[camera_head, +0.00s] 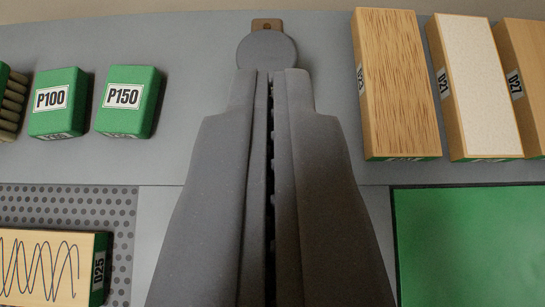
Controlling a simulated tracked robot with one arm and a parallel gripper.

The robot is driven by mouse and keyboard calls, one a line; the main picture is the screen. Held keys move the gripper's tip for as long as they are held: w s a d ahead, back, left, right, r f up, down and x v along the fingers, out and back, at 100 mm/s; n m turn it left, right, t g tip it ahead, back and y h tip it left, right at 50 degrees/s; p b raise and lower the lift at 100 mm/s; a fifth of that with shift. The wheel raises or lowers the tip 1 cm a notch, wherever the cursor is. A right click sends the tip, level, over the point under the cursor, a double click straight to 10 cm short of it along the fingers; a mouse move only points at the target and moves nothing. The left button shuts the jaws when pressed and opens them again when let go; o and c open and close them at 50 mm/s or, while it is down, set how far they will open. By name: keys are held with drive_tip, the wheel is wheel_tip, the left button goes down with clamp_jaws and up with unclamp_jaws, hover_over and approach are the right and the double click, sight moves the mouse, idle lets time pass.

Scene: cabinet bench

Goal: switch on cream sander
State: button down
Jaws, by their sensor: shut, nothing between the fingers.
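My gripper (269,75) is shut and empty, pointing away from me in the middle of the view. A grey round disc (267,50) shows just beyond its fingertips, with a small brown tab (267,24) behind it. I cannot tell what these two belong to, or whether the fingertips touch the disc. I cannot make out a cream sander or its switch in this view. My fingers hide the middle of the bench.
Green blocks labelled P100 (58,103) and P150 (130,101) stand at the left. Several wooden blocks (396,85) stand at the right. A scribbled block (45,268) lies on a perforated panel (85,208). A green mat (470,245) is at lower right.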

wheel_tip(320, 180, down, 7)
drive_tip(key=shift+d+r+g, duration=0.15)
drive_tip(key=shift+d+g, duration=0.05)
drive_tip(key=shift+g, duration=0.1)
